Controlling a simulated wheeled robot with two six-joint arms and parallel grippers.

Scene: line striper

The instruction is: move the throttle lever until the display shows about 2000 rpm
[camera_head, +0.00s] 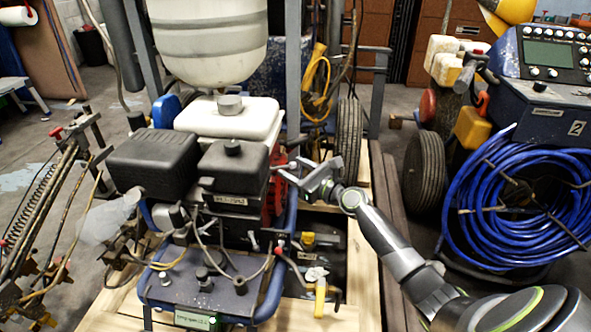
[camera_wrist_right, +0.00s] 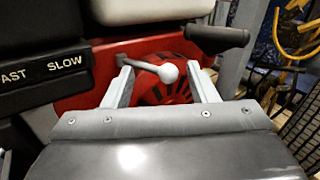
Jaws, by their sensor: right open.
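The throttle lever (camera_wrist_right: 145,66) is a thin metal arm with a pale round knob (camera_wrist_right: 168,73), in front of the engine's red housing (camera_wrist_right: 88,98) in the right wrist view. My right gripper (camera_wrist_right: 162,86) is open, with one finger on each side of the knob. I see a gap on both sides, and the knob does not look gripped. In the head view my right gripper (camera_head: 288,170) is at the engine's right side. A small display (camera_head: 195,320) with tiny light text is at the bottom edge; its reading is not legible. My left gripper is not in view.
A FAST/SLOW label (camera_wrist_right: 45,70) is left of the lever. A dark handle (camera_wrist_right: 217,39) sticks out above right of the knob. The white tank (camera_head: 208,40) stands above the engine. A blue hose coil (camera_head: 520,205) and second machine (camera_head: 540,110) stand at right.

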